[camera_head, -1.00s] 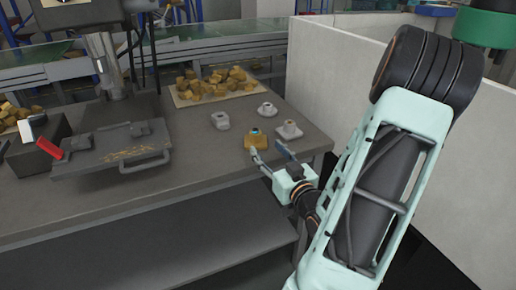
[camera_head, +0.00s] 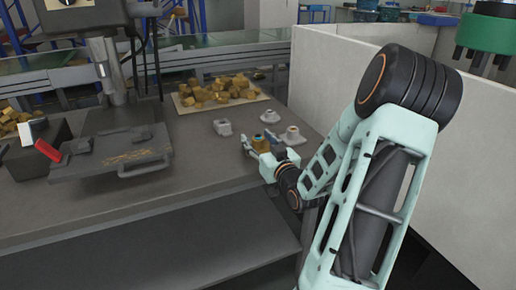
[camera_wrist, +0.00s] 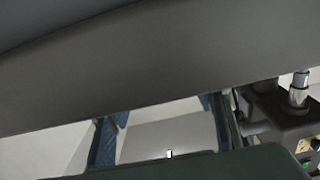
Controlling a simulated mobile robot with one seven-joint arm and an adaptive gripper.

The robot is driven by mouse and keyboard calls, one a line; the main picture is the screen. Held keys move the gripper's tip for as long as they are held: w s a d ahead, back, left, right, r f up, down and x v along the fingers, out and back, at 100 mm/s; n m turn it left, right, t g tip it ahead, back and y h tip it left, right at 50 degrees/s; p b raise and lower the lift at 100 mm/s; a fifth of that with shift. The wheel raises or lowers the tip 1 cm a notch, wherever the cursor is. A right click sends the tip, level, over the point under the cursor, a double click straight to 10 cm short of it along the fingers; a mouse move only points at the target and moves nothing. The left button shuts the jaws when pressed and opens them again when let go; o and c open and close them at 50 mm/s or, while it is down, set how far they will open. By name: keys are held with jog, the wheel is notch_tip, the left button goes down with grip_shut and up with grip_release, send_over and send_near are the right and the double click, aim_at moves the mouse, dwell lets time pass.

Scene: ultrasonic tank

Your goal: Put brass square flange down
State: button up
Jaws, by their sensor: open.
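The brass square flange (camera_head: 261,145) is near the right end of the grey workbench, partly hidden by my gripper in the head view. My gripper (camera_head: 261,141) is open, with its fingers low around or right beside the flange. I cannot tell whether they touch it. The brass flange cannot be made out in the wrist view, where a large grey surface fills the upper part.
Grey flanged parts stand close by on the workbench (camera_head: 190,185): one on the left (camera_head: 222,127), one behind (camera_head: 270,117), one on the right (camera_head: 292,136). A tray of brass pieces (camera_head: 216,91) lies behind. A machine plate (camera_head: 120,155) is left; a white partition (camera_head: 370,75) is right.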

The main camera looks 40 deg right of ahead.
grip_shut()
dwell(0.3)
jog(key=shift+r, duration=0.1)
jog(key=shift+r, duration=0.1)
